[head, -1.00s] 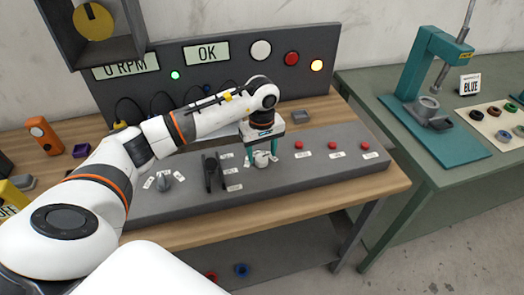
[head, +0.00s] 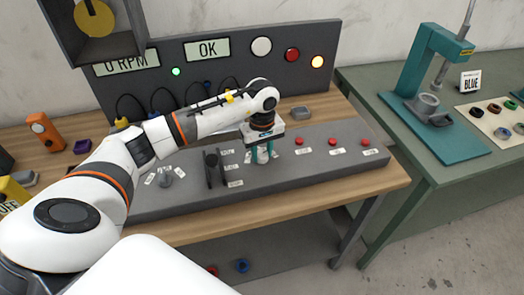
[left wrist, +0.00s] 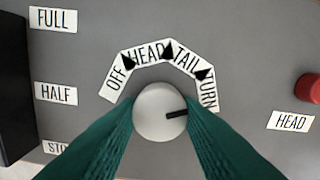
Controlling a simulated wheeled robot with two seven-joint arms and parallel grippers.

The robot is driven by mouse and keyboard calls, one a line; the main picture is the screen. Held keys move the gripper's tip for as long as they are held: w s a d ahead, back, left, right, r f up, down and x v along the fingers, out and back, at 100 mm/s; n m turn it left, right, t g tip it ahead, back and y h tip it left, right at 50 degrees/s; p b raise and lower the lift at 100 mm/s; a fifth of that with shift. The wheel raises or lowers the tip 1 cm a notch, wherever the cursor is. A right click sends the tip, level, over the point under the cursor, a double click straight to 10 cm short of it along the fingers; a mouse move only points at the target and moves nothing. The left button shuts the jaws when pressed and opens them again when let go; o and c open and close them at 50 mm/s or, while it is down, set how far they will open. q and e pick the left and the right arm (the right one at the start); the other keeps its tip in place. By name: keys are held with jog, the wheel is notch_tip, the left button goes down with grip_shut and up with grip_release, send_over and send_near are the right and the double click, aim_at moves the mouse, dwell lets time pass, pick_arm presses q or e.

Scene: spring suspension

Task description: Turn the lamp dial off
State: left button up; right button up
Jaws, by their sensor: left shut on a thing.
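The lamp dial (left wrist: 153,103) is a round pale knob with a black pointer mark. The mark points right, just below the TURN label (left wrist: 207,93). The labels OFF (left wrist: 116,81), HEAD (left wrist: 146,54) and TAIL (left wrist: 186,60) arc above the dial. My left gripper (head: 262,157) reaches down to the console, its teal fingers on either side of the dial and shut on it. My right gripper is not in view.
The grey console (head: 310,168) carries a black lever (head: 213,168) with FULL and HALF labels, a grey knob (head: 166,180) at left, and red buttons (head: 332,142) at right.

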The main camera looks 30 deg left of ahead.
pick_arm(q)
jog(key=shift+f+n+b, duration=0.1)
jog(key=shift+n+b, duration=0.6)
jog(key=shift+n, duration=0.4)
jog(key=n+b, duration=0.1)
jog(key=n, duration=0.2)
jog(key=shift+n+b, duration=0.3)
jog(key=shift+b, duration=0.05)
jog(key=n+b, duration=0.1)
jog(key=n, duration=0.2)
jog(key=shift+n, duration=0.3)
jog(key=n+b, duration=0.1)
jog(key=n, duration=0.2)
jog(key=shift+n, duration=0.3)
jog(key=n+b, duration=0.1)
jog(key=n, duration=0.2)
jog(key=shift+n, duration=0.3)
jog(key=n, duration=0.3)
jog(key=shift+w+n, duration=0.1)
jog(key=shift+n, duration=0.3)
jog(key=n, duration=0.6)
jog(key=shift+a, duration=0.1)
jog(key=shift+n, duration=0.3)
